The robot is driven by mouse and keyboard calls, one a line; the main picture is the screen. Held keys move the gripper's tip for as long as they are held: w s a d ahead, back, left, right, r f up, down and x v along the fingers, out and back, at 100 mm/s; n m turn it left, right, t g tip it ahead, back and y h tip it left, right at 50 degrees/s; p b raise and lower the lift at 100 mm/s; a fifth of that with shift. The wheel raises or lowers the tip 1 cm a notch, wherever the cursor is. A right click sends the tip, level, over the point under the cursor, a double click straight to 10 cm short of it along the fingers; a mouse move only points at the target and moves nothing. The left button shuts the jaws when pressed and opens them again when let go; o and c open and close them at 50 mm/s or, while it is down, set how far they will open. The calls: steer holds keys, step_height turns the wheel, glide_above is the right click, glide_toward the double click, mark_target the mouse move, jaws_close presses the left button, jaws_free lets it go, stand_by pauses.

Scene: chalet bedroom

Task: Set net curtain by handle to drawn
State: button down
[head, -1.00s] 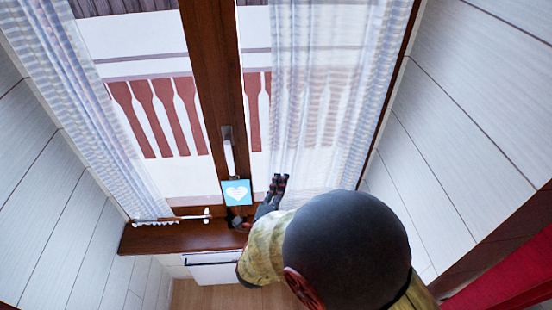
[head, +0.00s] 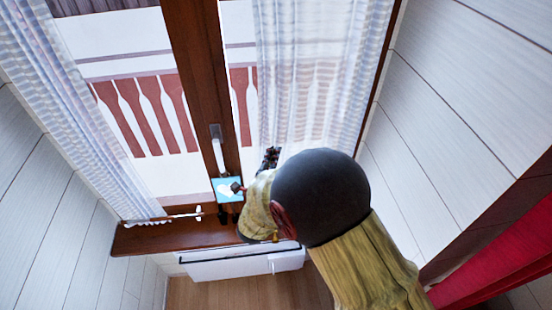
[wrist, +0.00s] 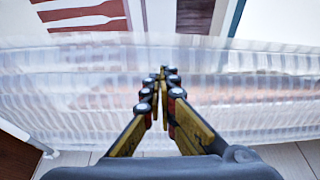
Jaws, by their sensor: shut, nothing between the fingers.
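A sheer white net curtain (head: 318,75) hangs gathered at the right side of the window. A second net curtain (head: 62,95) hangs gathered at the left. A thin white rod (head: 165,217) lies near the left curtain's lower end, above the sill; I cannot tell whether it is a curtain handle. My gripper (head: 270,156) is at the right curtain's left edge, low on the window. In the wrist view my gripper (wrist: 161,78) has its fingertips together and empty, in front of the sheer curtain (wrist: 245,90). Whether it touches the cloth is unclear.
A brown window post (head: 200,70) with a white window handle (head: 218,150) stands between the panes. A blue card with a white heart (head: 225,188) is at its foot, above the wooden sill (head: 165,237). A white radiator (head: 240,262) is below. White plank walls flank the window.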

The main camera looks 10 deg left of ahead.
mark_target(254, 154)
steer(key=shift+s+a, duration=0.25)
steer(key=shift+a, duration=0.4)
steer(key=shift+s+a, duration=0.2)
steer(key=shift+a, duration=0.45)
steer(key=a+b, duration=0.1)
steer(key=a, duration=0.1)
steer(key=s+a+b, duration=0.1)
steer(key=shift+a+f, duration=0.15)
steer(key=shift+a, duration=0.25)
steer(key=shift+a+r, duration=0.15)
steer(key=shift+r, duration=0.05)
